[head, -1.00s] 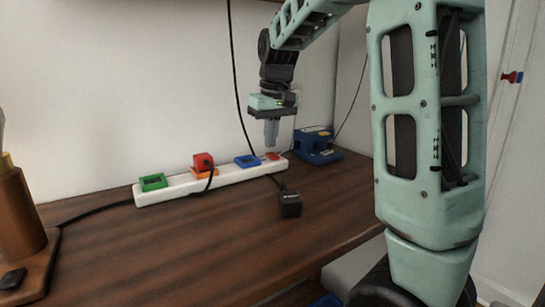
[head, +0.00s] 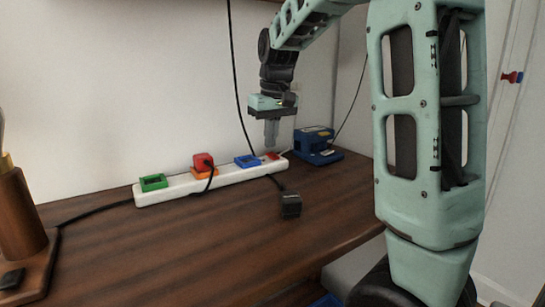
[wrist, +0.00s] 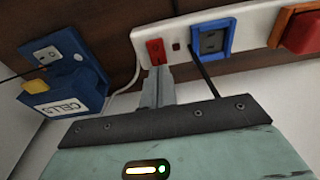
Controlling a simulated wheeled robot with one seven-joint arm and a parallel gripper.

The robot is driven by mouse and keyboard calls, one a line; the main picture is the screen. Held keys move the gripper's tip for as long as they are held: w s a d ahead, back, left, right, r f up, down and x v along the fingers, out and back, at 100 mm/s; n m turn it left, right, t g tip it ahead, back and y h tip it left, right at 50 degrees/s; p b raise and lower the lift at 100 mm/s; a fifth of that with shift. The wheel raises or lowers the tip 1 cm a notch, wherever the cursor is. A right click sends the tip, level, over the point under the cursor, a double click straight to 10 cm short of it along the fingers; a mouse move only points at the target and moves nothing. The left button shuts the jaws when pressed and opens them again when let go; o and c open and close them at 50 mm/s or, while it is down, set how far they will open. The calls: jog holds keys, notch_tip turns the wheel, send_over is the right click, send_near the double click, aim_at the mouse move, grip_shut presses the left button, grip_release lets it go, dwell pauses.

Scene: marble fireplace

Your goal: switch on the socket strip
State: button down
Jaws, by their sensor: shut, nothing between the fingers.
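The white socket strip (head: 222,177) lies on the wooden desk by the wall, with green, orange and blue sockets. Its red rocker switch (wrist: 155,51) is at the right end in the head view. A small dark red lamp (wrist: 176,47) beside it looks unlit. My gripper (head: 271,147) points down over that end, its fingers shut and empty. In the wrist view the fingertips (wrist: 158,72) are right by the switch. I cannot tell whether they touch it, or which way the rocker is pressed.
A red plug (head: 203,161) sits in the orange socket (head: 205,173). A loose black plug (head: 290,205) lies in front of the strip. A blue box marked CELLS (wrist: 62,103) stands just past the switch end. A black cable hangs close behind my gripper.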

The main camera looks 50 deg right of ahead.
aim_at(271, 154)
jog(key=shift+f+b, duration=0.5)
jog(key=shift+f, duration=0.45)
dwell(0.7)
notch_tip(271, 154, up, 7)
jog(key=p, duration=0.7)
jog(key=shift+r, duration=0.1)
jog(key=shift+s, duration=0.1)
dwell(0.6)
